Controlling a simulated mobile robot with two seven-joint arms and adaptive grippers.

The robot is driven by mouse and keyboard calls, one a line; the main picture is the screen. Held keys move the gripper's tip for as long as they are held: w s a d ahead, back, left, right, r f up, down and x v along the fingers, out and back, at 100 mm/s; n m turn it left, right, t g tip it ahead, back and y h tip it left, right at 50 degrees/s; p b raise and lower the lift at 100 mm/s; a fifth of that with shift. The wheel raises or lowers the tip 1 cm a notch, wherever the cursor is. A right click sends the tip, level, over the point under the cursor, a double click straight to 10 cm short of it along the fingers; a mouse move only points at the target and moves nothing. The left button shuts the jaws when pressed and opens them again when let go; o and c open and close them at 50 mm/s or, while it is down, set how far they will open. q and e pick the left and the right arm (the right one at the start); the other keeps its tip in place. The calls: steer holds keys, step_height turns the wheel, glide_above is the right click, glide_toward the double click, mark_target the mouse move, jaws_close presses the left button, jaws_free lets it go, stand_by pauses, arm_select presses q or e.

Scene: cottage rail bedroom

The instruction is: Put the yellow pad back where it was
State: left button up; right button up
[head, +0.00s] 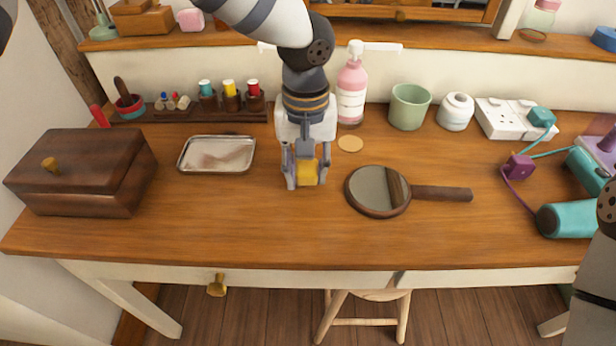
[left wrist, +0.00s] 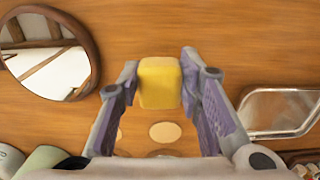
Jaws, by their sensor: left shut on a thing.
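The yellow pad (head: 307,172) is a small block held between the fingertips of my left gripper (head: 305,180), over the middle of the wooden desk (head: 270,225). The left wrist view also shows the yellow pad (left wrist: 160,82) between the two fingers, with bare desk wood around it. My left gripper is shut on it; I cannot tell how far the pad is above the desk. A small round tan disc (head: 350,144) lies on the desk behind and right of the gripper. My right gripper is not in view.
A hand mirror (head: 440,193) lies to the right and a metal tray (head: 216,154) to the left. A pink pump bottle (head: 351,95) and a green cup (head: 409,106) stand behind. A dark wooden box (head: 80,172) is far left. The desk's front strip is clear.

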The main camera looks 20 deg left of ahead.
mark_target(307, 171)
arm_select(q)
steer(key=shift+s+f, duration=0.1)
steer(key=shift+f, duration=1.1)
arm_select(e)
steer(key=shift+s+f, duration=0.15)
arm_select(q)
steer(key=shift+f, duration=0.1)
steer(key=o, duration=1)
step_height(307, 171, up, 12)
steer(key=shift+r+p, duration=0.15)
steer(key=shift+p, duration=0.35)
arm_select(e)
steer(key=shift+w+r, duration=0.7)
